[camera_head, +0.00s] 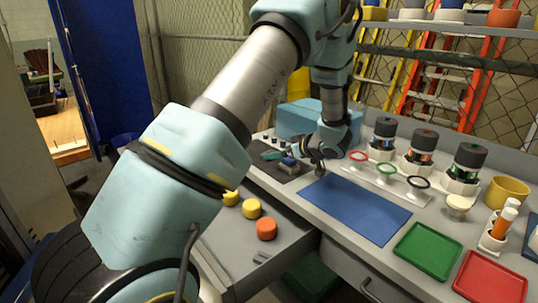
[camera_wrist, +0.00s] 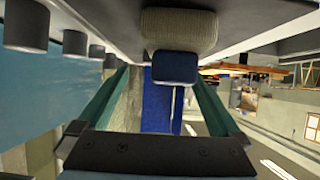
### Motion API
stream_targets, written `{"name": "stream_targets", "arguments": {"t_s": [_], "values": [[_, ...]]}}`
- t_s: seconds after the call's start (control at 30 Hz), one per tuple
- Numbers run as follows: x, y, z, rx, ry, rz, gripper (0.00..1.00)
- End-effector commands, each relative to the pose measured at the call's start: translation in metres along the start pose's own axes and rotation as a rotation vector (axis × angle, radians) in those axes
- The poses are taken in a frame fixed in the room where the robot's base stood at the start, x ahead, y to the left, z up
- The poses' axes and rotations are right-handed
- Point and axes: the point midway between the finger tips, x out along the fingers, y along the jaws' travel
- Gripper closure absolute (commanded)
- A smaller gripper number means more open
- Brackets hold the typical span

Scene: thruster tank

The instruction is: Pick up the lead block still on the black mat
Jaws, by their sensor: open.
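My gripper (camera_head: 284,157) hangs low over the black mat (camera_head: 288,173) at the back left of the workbench. Its two teal fingers are apart in the wrist view (camera_wrist: 155,85). A small block with a grey-beige body and a blue part (camera_wrist: 175,67) shows just ahead of the fingertips, towards the right finger. This looks like the lead block; it also shows in the head view (camera_head: 288,161), close against the gripper and partly hidden. I cannot tell whether a finger touches it. Nothing is visibly held.
A teal box (camera_head: 302,118) stands behind the mat. Several dark cylinders (camera_wrist: 75,42) stand in a row beside it. A blue mat (camera_head: 355,207), a ring stand (camera_head: 387,181), a green tray (camera_head: 428,250) and a red tray (camera_head: 490,278) lie to the right.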

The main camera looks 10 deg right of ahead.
Motion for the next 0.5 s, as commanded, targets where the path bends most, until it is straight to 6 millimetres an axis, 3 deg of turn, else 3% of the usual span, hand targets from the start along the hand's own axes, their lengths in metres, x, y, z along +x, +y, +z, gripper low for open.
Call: {"name": "stream_targets", "arguments": {"t_s": [0.23, 0.5], "values": [[0.035, -0.002, -0.001, -0.001, 0.001, -0.002, 0.00], [0.044, -0.001, 0.001, -0.001, -0.001, 0.000, 0.00]]}}
